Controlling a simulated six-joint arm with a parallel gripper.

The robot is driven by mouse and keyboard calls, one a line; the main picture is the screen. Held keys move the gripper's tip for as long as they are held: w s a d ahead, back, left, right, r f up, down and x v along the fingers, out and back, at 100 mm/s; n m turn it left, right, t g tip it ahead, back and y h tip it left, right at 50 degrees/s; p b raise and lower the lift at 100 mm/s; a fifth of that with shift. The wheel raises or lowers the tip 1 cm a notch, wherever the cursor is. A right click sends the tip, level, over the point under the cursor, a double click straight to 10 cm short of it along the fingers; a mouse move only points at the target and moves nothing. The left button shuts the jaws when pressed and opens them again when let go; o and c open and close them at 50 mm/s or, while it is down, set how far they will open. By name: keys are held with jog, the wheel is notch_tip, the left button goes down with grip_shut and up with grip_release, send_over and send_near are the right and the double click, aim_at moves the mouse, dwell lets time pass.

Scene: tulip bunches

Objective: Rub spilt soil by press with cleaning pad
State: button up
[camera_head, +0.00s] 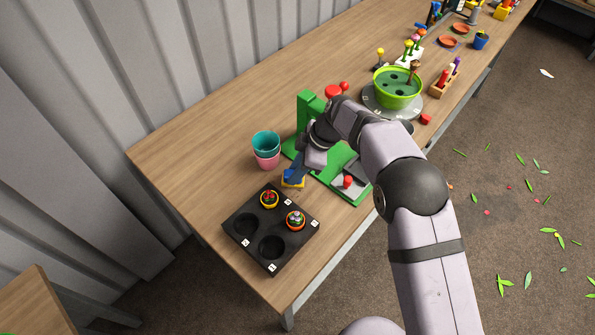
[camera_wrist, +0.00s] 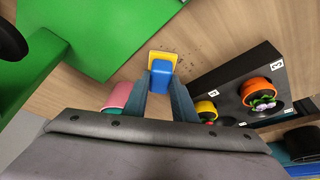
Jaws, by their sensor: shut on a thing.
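The cleaning pad (camera_wrist: 155,56) is yellow with a blue grip block (camera_wrist: 161,72). My gripper (camera_wrist: 162,84) is shut on this block, with one finger on each side. In the head view my gripper (camera_head: 293,173) holds the pad (camera_head: 292,183) low at the table, between the green press (camera_head: 307,108) and the black tray. Dark specks of spilt soil (camera_wrist: 184,50) lie on the wood around and beyond the pad in the wrist view. I cannot tell whether the pad touches the table. The press's green base (camera_wrist: 110,30) is left of the pad there.
The black tray (camera_head: 232,222) holds two small pots (camera_head: 295,219) and stands close to my gripper. Stacked teal and pink cups (camera_head: 266,146) stand at the left. A green bowl (camera_head: 398,92) stands farther back. The table's left end is clear.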

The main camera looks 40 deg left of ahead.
jog(key=shift+a+b, duration=0.4)
jog(key=shift+a, duration=1.25)
jog(key=shift+f, duration=0.1)
jog(key=shift+d+b, duration=0.15)
jog(key=shift+b, duration=0.15)
jog(key=shift+d+r+b, duration=0.2)
jog(key=shift+d+b, duration=0.4)
jog(key=shift+d, duration=1.05)
jog(key=shift+d+f+b, duration=0.2)
jog(key=shift+d+b, duration=0.85)
jog(key=shift+d, duration=0.75)
jog(key=shift+d+f, duration=0.1)
jog(key=shift+d, duration=0.05)
jog(key=shift+d+b, duration=0.35)
jog(key=shift+d, duration=0.15)
jog(key=shift+d+b, duration=0.5)
jog(key=shift+d, duration=0.7)
